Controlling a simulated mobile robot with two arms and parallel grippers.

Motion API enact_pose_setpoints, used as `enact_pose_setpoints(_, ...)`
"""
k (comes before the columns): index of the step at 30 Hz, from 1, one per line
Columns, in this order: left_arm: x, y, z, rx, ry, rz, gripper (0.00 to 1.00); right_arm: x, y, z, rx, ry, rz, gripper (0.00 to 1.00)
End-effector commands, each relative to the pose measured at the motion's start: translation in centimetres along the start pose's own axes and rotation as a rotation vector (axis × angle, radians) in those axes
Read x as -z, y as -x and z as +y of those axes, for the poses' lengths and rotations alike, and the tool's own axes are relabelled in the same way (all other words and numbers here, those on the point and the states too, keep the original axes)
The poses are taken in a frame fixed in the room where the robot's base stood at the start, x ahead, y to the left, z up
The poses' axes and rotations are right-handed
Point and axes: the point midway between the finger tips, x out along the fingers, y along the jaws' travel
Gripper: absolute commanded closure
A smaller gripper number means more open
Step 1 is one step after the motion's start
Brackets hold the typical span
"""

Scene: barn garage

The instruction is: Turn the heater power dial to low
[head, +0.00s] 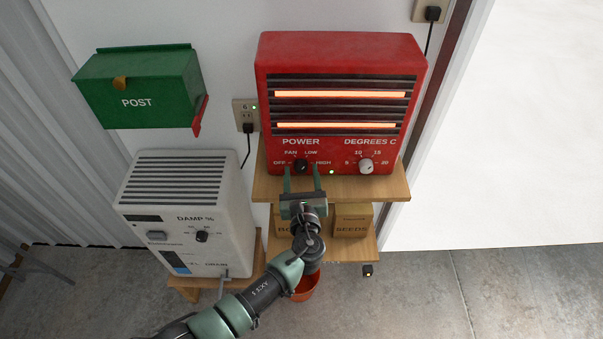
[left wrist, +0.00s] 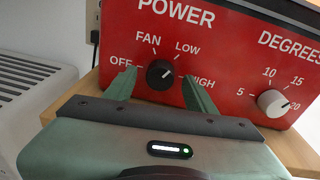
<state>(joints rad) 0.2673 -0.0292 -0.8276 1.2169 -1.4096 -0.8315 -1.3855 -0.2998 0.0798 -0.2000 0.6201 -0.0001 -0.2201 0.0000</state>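The red heater (head: 340,60) stands on a wooden shelf, its two bars glowing orange. Its black power dial (head: 301,165) sits low on the front, among the labels OFF, FAN, LOW and HIGH. In the left wrist view the power dial (left wrist: 160,75) shows a small white mark on its right side, seemingly toward the upper right; its exact setting is hard to read. My left gripper (head: 302,171) is open in front of the dial. In the left wrist view its fingers (left wrist: 159,82) stand either side of the dial, with gaps. My right gripper is not in view.
A white temperature dial (head: 366,166) is to the right of the power dial. A white dehumidifier (head: 185,215) stands at the left, below a green post box (head: 140,88). Boxes (head: 352,221) sit on the lower shelf, and an orange pot (head: 305,288) is below my arm.

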Motion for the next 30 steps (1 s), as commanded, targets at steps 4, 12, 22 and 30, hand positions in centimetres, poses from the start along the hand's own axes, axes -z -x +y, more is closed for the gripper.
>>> enact_pose_setpoints(4, -0.1, 0.0, 0.0, 0.000, 0.001, -0.002, 0.45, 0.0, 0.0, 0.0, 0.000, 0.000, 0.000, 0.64)
enact_pose_setpoints(12, 0.1, 1.4, 0.0, 0.001, 0.003, -0.001, 0.45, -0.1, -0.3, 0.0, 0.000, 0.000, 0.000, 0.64)
enact_pose_setpoints(22, 0.2, 6.6, 0.0, 0.001, 0.002, -0.001, 0.45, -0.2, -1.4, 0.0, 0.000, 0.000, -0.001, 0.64)
enact_pose_setpoints(30, -0.1, 7.8, 0.0, 0.000, 0.000, -0.002, 0.45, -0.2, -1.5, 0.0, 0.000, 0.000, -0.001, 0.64)
